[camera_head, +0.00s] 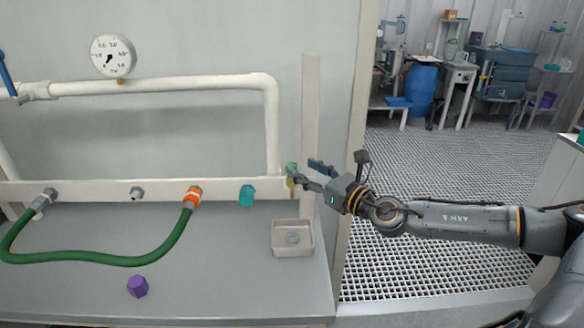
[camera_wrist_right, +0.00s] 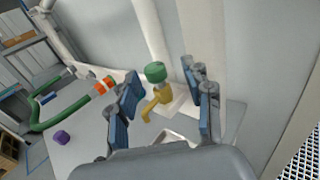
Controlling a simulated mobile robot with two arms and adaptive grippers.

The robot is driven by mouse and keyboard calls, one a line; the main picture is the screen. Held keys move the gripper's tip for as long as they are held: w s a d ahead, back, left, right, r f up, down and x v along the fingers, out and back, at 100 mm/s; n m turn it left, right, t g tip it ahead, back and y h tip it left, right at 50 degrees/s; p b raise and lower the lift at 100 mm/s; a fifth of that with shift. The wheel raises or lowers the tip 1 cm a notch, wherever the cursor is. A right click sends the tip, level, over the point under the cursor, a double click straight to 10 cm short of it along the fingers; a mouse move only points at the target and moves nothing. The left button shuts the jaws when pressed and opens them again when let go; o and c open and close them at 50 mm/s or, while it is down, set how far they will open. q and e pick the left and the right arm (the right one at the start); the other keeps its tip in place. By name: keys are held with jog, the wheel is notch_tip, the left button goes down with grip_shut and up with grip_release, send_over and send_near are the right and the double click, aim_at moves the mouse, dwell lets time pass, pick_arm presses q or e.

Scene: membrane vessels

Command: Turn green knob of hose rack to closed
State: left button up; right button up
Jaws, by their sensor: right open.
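The green knob (camera_head: 291,167) tops a small yellow tap at the right end of the white hose rack rail (camera_head: 90,192). In the right wrist view the green knob (camera_wrist_right: 155,71) sits above the yellow tap body (camera_wrist_right: 160,96), whose spout points down to the left. My right gripper (camera_head: 304,172) reaches in from the right, close to the knob. Its blue-padded fingers (camera_wrist_right: 163,88) are apart, and the knob and tap show between them in the wrist view. I cannot tell whether any finger touches the knob. My left gripper is not in view.
A green hose (camera_head: 110,260) with an orange coupling (camera_head: 193,196) hangs left of a teal cap (camera_head: 247,196). A small grey basin (camera_head: 292,238) lies below the tap. A purple cap (camera_head: 138,286) rests on the grey bench. A white upright post (camera_head: 311,110) stands near the tap.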

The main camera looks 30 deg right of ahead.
aim_at(292, 165)
jog(key=shift+w+a+r+p, duration=0.15)
jog(key=shift+w+a+p, duration=0.15)
jog(key=shift+w, duration=0.25)
jog(key=shift+w+a+r+p, duration=0.15)
jog(key=shift+w+a+p, duration=0.15)
jog(key=shift+w, duration=0.25)
jog(key=shift+w+a+f+p, duration=0.15)
jog(key=shift+w+p, duration=0.1)
jog(key=shift+w, duration=0.3)
jog(key=shift+w+a+f+p, duration=0.1)
jog(key=shift+w+p, duration=0.15)
jog(key=shift+w, duration=0.25)
jog(key=shift+d, duration=0.1)
grip_shut()
